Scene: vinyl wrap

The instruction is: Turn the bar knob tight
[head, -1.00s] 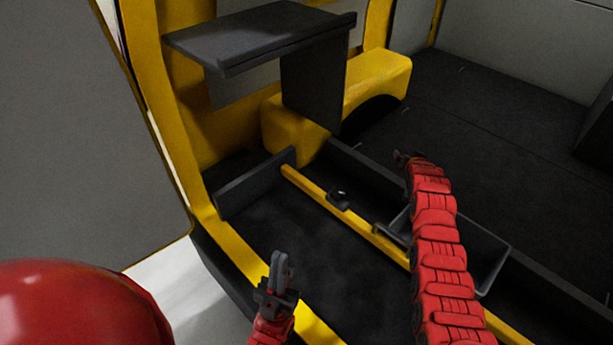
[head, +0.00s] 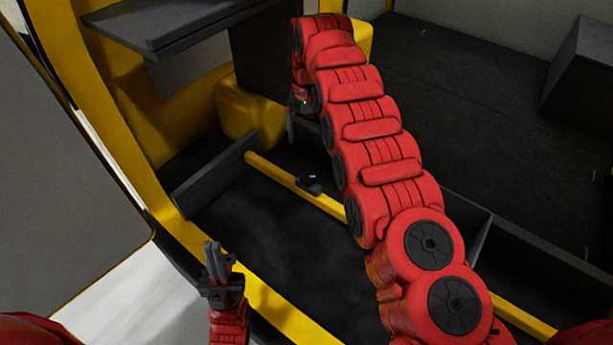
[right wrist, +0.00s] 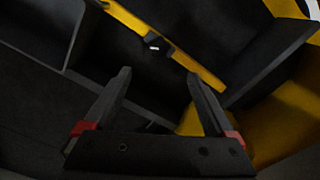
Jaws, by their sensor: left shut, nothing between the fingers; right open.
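The bar knob (head: 309,182) is a small black piece on the yellow bar (head: 268,171) in the van's side opening. It also shows in the right wrist view (right wrist: 154,44), on the yellow bar (right wrist: 196,66) beyond the fingertips. My right gripper (head: 291,128) points down above and behind the knob in the head view, apart from it. In the right wrist view its fingers (right wrist: 158,82) are spread and empty. My left gripper (head: 212,254) is shut and empty, pointing up near the front yellow sill, to the left of and nearer than the knob.
A dark shelf (head: 170,24) juts out at the upper left. A grey open bin (head: 474,226) stands behind the bar, partly hidden by my right arm. A dark box (head: 588,75) sits at the upper right. The dark floor before the bar is clear.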

